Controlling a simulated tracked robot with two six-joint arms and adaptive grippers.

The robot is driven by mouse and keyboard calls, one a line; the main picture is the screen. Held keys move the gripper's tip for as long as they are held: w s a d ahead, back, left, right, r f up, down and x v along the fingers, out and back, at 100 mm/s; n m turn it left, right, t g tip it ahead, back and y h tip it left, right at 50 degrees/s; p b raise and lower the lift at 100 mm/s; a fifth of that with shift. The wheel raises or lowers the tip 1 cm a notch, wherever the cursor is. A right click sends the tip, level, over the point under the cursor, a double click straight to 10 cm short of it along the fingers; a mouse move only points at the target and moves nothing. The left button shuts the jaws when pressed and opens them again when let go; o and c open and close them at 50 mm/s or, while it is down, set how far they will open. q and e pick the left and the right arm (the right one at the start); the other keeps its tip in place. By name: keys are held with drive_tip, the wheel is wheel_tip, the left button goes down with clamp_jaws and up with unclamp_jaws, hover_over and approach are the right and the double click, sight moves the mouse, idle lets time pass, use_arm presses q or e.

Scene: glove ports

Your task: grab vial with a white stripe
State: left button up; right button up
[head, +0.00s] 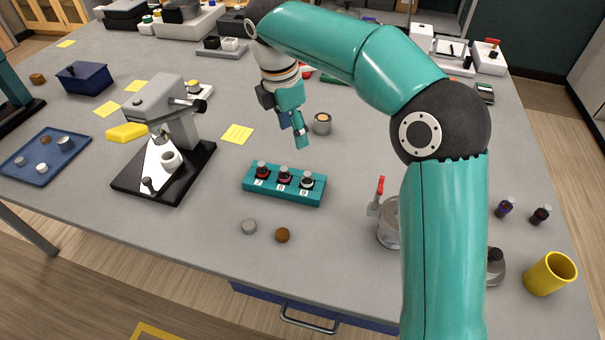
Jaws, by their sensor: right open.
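A teal rack (257,187) on the grey table holds three dark-capped vials above the labels 7, 8 and 9. The left vial (262,171) and the middle vial (284,175) look red. The right vial (306,181) shows a pale band, which may be the white stripe; it is too small to be sure. My right gripper (293,131) is open and empty, pointing down above and behind the rack, apart from the vials. My left gripper is not in view.
A microscope (180,125) stands left of the rack. A small metal cup (322,123) is close to my right gripper. Two stoppers lie in front of the rack. Two more vials (505,207) (540,215) and a yellow cup (550,273) stand at right.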

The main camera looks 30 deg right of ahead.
approach(307, 174)
drive_tip(key=f, duration=0.5)
drive_tip(key=shift+w+d, duration=0.2)
drive_tip(key=shift+d, duration=0.15)
drive_tip(key=f, duration=0.3)
drive_tip(key=d+f, duration=0.1)
drive_tip(key=shift+s+f+p, duration=0.3)
drive_tip(key=shift+f, duration=0.6)
drive_tip(key=c, duration=1.1)
drive_tip(key=shift+r, duration=0.1)
